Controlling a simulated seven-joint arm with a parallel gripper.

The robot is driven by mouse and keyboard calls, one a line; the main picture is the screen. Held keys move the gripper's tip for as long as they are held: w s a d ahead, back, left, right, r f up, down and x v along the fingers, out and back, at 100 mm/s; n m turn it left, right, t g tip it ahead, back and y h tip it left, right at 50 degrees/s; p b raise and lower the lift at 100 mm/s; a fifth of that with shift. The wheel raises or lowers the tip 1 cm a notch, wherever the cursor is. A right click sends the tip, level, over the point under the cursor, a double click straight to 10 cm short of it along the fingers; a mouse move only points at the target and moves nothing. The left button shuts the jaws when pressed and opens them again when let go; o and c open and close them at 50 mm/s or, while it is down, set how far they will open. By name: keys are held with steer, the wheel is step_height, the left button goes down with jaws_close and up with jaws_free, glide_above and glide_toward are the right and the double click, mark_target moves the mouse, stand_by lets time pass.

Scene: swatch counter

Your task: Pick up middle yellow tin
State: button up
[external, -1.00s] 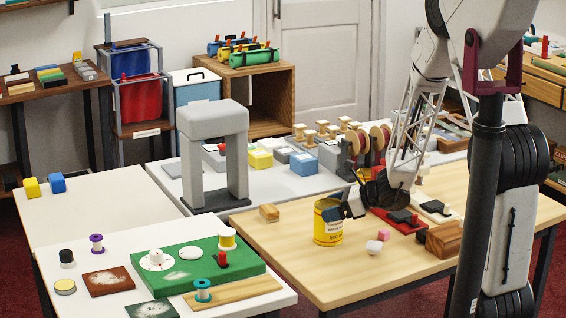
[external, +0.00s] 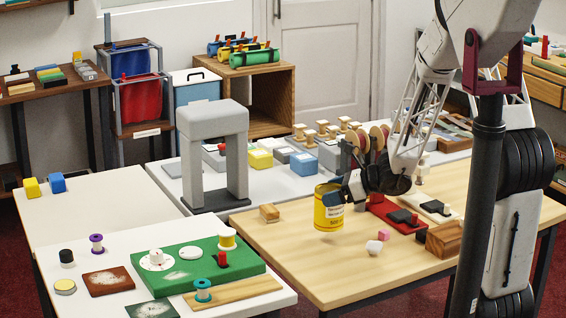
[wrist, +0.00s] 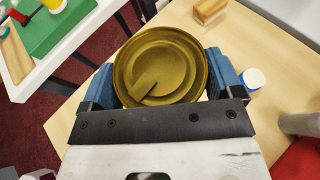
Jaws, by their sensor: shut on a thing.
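The yellow tin (external: 328,212) has a white label and is upright, held a little above the wooden table (external: 270,250) near its left part. My gripper (external: 345,195) is shut on the tin from the right side in the external view. In the wrist view the round top of the tin (wrist: 160,68) fills the space between my two blue fingers (wrist: 158,82), which touch its sides. No other yellow tin of this kind is clear in view.
A wooden block (external: 269,212) lies left of the tin. A grey arch (external: 212,120) stands behind left. The table's front middle is clear.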

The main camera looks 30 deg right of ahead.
steer(key=shift+r, duration=2.75)
